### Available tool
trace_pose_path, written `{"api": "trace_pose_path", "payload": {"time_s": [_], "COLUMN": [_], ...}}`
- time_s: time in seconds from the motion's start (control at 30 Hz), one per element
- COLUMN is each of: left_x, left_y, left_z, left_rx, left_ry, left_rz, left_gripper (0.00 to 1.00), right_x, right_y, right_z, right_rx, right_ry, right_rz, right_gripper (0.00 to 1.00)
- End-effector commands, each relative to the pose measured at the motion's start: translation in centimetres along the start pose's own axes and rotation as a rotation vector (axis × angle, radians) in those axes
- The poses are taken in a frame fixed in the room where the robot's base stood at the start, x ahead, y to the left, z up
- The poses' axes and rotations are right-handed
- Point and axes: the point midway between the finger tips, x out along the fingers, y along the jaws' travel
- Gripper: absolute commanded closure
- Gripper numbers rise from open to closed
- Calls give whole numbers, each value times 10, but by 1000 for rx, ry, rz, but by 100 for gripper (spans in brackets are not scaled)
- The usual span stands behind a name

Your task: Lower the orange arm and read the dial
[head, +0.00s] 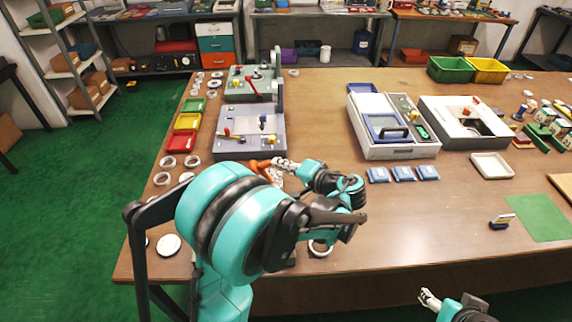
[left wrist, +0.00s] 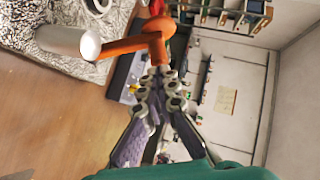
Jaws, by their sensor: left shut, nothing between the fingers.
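The orange arm (head: 262,168) is partly hidden behind my left arm in the head view. In the left wrist view the orange arm (left wrist: 135,45) fills the upper middle, with a pale grey cylinder (left wrist: 68,42) at its left end. My left gripper (head: 283,163) is shut and empty beside the orange arm. Its fingertips (left wrist: 160,74) appear just below the arm's end in the wrist view; I cannot tell whether they touch. No dial face can be made out. My right gripper (head: 429,298) is low in front of the table, too small to judge.
A grey fixture (head: 250,130) and a green one (head: 250,85) stand behind my left gripper. Red, yellow and green trays (head: 181,141) and several rings line the left table edge. Blue packs (head: 402,174) lie to the right. The front middle of the table (head: 420,225) is clear.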

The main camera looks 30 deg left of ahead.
Motion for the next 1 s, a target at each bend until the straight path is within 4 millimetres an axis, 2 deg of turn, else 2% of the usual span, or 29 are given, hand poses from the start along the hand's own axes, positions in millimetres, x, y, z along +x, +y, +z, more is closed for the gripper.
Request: {"api": "trace_pose_path", "payload": {"time_s": [0.77,1.0], "left_x": [6,12], "left_y": [-7,-15], "left_z": [6,13], "left_rx": [-58,-124], "left_ry": [-1,-3], "left_rz": [59,122], "left_gripper": [100,100], "right_x": [-9,-19], "right_y": [0,0], "right_z": [-7,-14], "right_rx": [0,0], "right_ry": [0,0], "right_rz": [0,0], "right_gripper": [34,34]}}
